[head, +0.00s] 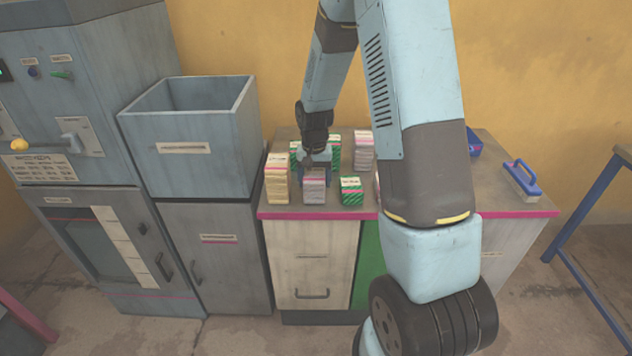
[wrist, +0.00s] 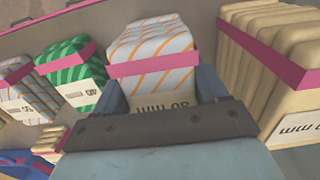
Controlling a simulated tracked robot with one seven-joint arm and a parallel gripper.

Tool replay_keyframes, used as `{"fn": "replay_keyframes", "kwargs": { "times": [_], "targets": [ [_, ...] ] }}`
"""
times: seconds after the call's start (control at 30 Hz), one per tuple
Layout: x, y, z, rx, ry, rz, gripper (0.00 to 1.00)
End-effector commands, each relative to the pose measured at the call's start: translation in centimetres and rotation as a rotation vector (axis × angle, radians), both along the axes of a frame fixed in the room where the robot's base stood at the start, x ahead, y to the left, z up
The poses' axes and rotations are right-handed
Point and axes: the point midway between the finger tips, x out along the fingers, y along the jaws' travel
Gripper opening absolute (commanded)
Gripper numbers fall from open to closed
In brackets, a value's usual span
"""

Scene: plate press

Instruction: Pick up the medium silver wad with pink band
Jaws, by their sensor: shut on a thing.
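The silver wad with a pink band (head: 314,190) is at the front of the counter in the head view. In the wrist view this wad (wrist: 152,45) shows pale silver wrapping with orange stripes, a pink band and a label at its near end. My gripper (head: 315,170) is over it from behind and above. In the wrist view my gripper (wrist: 160,88) has one blue finger on each side of the wad and is shut on it. The wad looks upright and at counter level; I cannot tell whether its underside touches the counter.
A tan wad (head: 277,178) stands close on the left, a green wad (head: 351,191) close on the right. Another silver wad (head: 362,150) stands behind. A blue-handled tool (head: 523,178) lies at the counter's right. A tall grey open bin (head: 190,175) is left of the counter.

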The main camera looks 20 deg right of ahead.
Motion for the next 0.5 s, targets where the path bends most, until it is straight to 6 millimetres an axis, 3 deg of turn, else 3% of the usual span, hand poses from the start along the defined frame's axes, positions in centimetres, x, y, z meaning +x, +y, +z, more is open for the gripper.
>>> {"fn": "replay_keyframes", "kwargs": {
  "times": [0.2, 0.5],
  "targets": [
    [-0.1, 0.0, 3.1, 0.0, -0.004, 0.0, 0.39],
    [-4.1, 0.0, 7.8, 0.0, -0.005, -0.001, 0.39]
  ]
}}
